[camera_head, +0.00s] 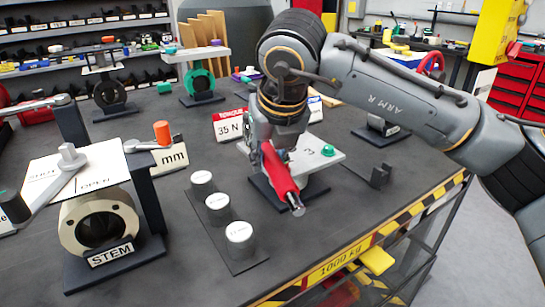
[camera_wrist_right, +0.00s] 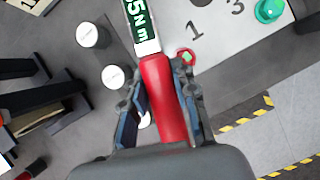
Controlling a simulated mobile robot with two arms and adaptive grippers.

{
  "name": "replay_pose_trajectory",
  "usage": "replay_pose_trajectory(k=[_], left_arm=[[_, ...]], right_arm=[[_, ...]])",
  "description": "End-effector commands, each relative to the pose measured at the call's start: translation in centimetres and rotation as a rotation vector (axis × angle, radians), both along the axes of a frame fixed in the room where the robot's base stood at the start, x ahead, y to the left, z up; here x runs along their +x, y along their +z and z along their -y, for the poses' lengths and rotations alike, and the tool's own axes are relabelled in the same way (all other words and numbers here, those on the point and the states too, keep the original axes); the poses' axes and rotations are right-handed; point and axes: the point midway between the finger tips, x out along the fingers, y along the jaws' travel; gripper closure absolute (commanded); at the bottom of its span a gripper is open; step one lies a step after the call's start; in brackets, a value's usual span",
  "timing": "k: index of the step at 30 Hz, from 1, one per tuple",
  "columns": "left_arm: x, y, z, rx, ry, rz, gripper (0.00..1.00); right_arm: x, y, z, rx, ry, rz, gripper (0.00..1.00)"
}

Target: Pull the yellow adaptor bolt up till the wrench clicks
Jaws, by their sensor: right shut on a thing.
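My right gripper (camera_head: 277,147) is shut on the red handle of a wrench (camera_head: 280,177). The handle slants down toward the front edge of the table and ends in a silver tip. A white numbered plate (camera_head: 323,158) with a green bolt (camera_head: 328,150) is partly hidden behind the gripper. I cannot make out a yellow adaptor bolt. My left gripper is not in view.
Several white-topped cylinders (camera_head: 216,202) stand left of the wrench. A valve stand marked STEM (camera_head: 98,215) with grey levers is at the left. A red and white torque sign (camera_head: 228,125) stands behind. The table's front edge has yellow-black stripes (camera_head: 345,262); the tabletop beside it is mostly clear.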

Motion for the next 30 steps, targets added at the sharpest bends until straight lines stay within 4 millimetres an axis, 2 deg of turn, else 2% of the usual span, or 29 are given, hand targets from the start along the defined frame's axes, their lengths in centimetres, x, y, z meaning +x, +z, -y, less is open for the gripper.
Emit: replay_pose_trajectory(k=[11, 30], left_arm=[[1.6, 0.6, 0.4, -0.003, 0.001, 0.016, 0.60], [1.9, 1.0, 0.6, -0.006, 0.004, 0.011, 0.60]], right_arm=[[-0.2, 0.1, -0.9, 0.004, -0.050, 0.005, 1.00], [-0.3, 0.3, -1.3, 0.006, -0.087, 0.006, 1.00]])
